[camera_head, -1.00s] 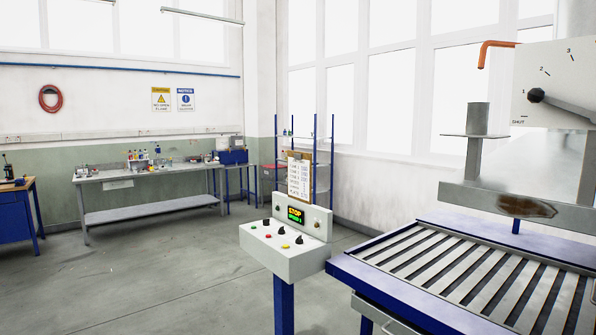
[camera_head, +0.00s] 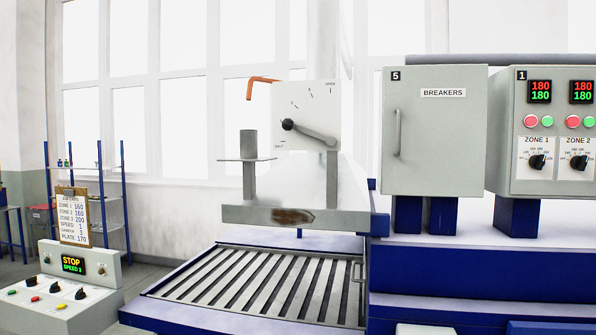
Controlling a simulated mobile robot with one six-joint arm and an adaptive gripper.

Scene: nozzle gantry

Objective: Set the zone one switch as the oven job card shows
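The zone 1 switch (camera_head: 537,161) is a black rotary knob under the label ZONE 1 on the grey control panel marked 1 (camera_head: 517,93), at the right edge. The numbers around it are too small to read surely, so I cannot tell its exact setting. The zone 1 display (camera_head: 540,91) above it reads 180 in red over 180 in green. The job card (camera_head: 73,215) stands on a clipboard at the lower left. Its small print appears to read zone 1 160, zone 2 160, zone 3 200, speed 1, damper 3, plate 170. My gripper is not in view.
The zone 2 switch (camera_head: 579,162) sits close to the right. A breakers cabinet (camera_head: 436,150) stands left of the panel. The slatted conveyor (camera_head: 255,284) and operator console (camera_head: 70,303) lie left. Open floor is hardly visible; blue machine housing (camera_head: 480,270) fronts the panel.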

